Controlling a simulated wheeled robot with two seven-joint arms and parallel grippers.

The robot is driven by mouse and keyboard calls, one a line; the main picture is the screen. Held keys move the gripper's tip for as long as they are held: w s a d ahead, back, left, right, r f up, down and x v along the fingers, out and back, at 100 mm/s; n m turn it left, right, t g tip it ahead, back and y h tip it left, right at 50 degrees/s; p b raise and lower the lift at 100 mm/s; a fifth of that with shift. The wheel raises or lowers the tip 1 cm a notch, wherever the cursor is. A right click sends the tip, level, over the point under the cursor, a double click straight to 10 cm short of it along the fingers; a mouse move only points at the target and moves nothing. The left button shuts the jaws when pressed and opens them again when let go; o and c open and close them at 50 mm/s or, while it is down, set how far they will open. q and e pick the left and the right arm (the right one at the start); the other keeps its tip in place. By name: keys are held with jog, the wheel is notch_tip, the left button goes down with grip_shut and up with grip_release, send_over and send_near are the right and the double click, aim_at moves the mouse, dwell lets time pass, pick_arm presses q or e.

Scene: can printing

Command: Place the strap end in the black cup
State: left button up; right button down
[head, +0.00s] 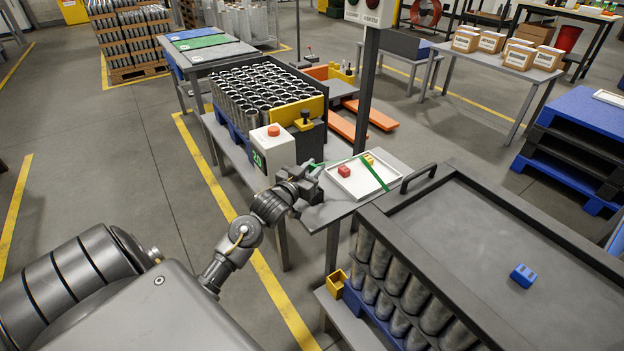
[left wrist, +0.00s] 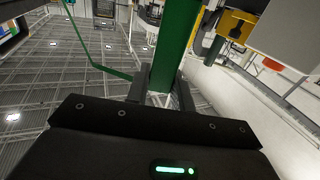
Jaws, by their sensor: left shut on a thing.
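My left gripper (head: 308,184) is beside the small table's left edge, near the white tray. It is shut on the green strap. In the left wrist view the strap (left wrist: 176,42) is a wide green band that runs up from between the dark fingers (left wrist: 160,88). A thinner green length hangs to the left there. In the head view the strap (head: 374,174) also shows as a thin green line across the tray. My right gripper is not in view.
A white tray (head: 349,190) holds a red block (head: 344,171) and a small yellow piece. A white box with a red button (head: 273,148) stands close behind the gripper, before a crate of cans (head: 262,92). A grey-topped can stack (head: 470,240) with a blue block stands at right.

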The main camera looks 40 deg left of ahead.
pick_arm(q)
jog(key=shift+w+a+f, duration=0.4)
jog(key=shift+w+f, duration=0.05)
jog(key=shift+f, duration=0.3)
notch_tip(320, 180, down, 3)
jog(key=shift+w+a+f, duration=0.15)
jog(key=shift+f, duration=0.05)
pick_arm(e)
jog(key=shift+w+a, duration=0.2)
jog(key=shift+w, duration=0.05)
pick_arm(q)
jog(key=shift+f, duration=0.15)
jog(key=o, duration=1)
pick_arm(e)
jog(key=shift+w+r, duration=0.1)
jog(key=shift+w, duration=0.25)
